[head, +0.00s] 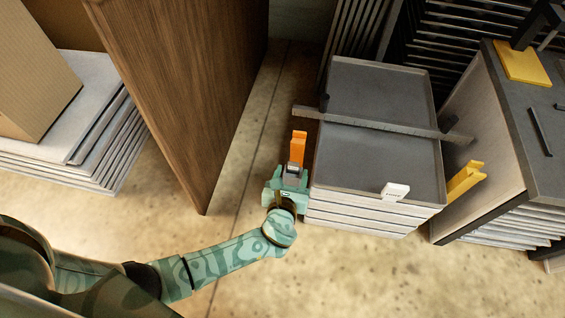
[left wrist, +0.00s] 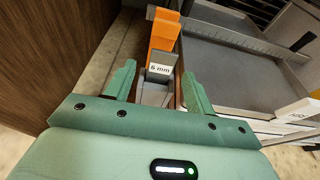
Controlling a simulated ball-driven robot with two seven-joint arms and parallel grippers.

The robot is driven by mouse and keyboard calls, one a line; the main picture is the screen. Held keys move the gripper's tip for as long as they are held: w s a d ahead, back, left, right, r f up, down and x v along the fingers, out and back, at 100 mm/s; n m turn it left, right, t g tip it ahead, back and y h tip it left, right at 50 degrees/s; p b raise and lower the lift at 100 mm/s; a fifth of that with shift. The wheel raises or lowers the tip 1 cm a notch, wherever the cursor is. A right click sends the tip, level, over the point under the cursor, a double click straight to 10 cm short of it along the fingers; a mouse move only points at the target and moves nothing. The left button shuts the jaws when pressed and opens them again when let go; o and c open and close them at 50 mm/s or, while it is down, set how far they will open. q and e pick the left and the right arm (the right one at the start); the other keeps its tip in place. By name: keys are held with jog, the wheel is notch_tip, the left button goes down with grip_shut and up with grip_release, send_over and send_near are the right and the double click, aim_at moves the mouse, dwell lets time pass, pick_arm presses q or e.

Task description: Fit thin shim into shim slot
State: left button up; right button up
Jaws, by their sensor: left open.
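A small grey piece marked "6 mm" (left wrist: 160,70) stands between the two fingers of my left gripper (left wrist: 159,76) in the left wrist view. The fingers are open, with a gap on each side of the piece. In the head view my left gripper (head: 290,178) is at the left side of a tray stack, around the grey piece (head: 291,169). An upright orange stepped piece (head: 298,146) stands just beyond it, and shows in the left wrist view (left wrist: 163,35). I cannot tell for sure which part is the shim slot. My right gripper is not in view.
The grey tray stack (head: 365,87) has a long metal bar (head: 380,124) across it and a white labelled block (head: 395,190) at its front edge. A yellow piece (head: 465,182) stands right of it. A wooden panel (head: 185,90) rises to the left. The front floor is clear.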

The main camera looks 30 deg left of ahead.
pick_arm(q)
jog(key=p+v, duration=0.4)
jog(key=v, duration=0.7)
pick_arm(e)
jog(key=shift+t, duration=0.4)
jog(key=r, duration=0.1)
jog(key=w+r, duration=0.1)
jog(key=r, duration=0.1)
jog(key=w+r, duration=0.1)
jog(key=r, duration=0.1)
pick_arm(q)
jog(key=shift+s, duration=0.1)
